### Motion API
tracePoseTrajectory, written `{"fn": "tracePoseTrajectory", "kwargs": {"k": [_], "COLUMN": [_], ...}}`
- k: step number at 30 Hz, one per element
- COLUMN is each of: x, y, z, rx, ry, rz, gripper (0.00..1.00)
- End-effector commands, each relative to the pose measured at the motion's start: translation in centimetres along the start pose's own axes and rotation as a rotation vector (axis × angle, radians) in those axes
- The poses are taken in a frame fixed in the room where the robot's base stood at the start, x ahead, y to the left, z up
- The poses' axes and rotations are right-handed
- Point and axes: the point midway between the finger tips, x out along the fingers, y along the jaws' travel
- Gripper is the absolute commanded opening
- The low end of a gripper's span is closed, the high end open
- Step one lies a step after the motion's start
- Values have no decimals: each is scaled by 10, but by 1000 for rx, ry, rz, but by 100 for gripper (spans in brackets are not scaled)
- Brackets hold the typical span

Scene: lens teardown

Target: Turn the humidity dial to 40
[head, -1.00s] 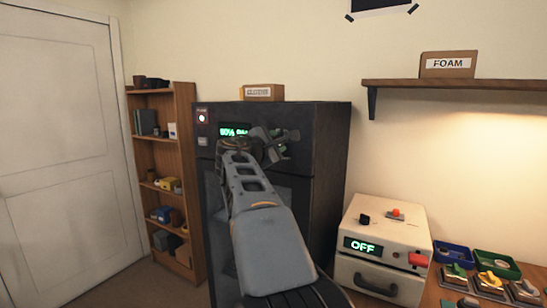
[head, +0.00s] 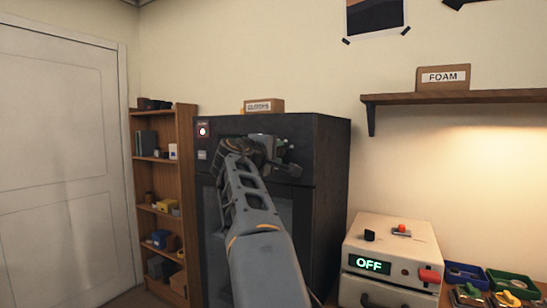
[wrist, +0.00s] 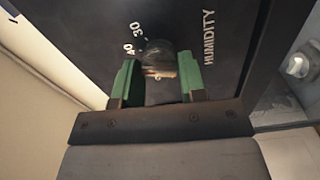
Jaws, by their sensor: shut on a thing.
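The tall dark cabinet (head: 333,180) stands against the wall in the head view. In the wrist view its panel carries the word HUMIDITY (wrist: 208,38) and the printed marks 30 (wrist: 138,30) and 40 (wrist: 129,49). The rounded humidity dial (wrist: 158,60) sits between the green fingers of my gripper (wrist: 157,80), which is shut on it. I cannot tell which mark the dial points to. In the head view my gripper (head: 283,155) is at the cabinet's upper front, and my arm hides the dial and the green display.
A white box reading OFF (head: 395,246) stands at the right. Beside it are trays (head: 510,283) with small parts. A wooden shelf (head: 460,97) holds a FOAM box (head: 443,77). A bookcase (head: 187,190) stands left of the cabinet. A labelled box (head: 263,106) lies on top.

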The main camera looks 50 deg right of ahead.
Motion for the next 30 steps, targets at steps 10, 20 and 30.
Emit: {"fn": "tracePoseTrajectory", "kwargs": {"k": [10, 20, 30], "x": [0, 0, 0], "y": [2, 2, 1], "z": [1, 1, 0], "rx": [35, 33, 32], "ry": [-2, -1, 1], "rz": [4, 5, 1], "gripper": [14, 44, 61]}}
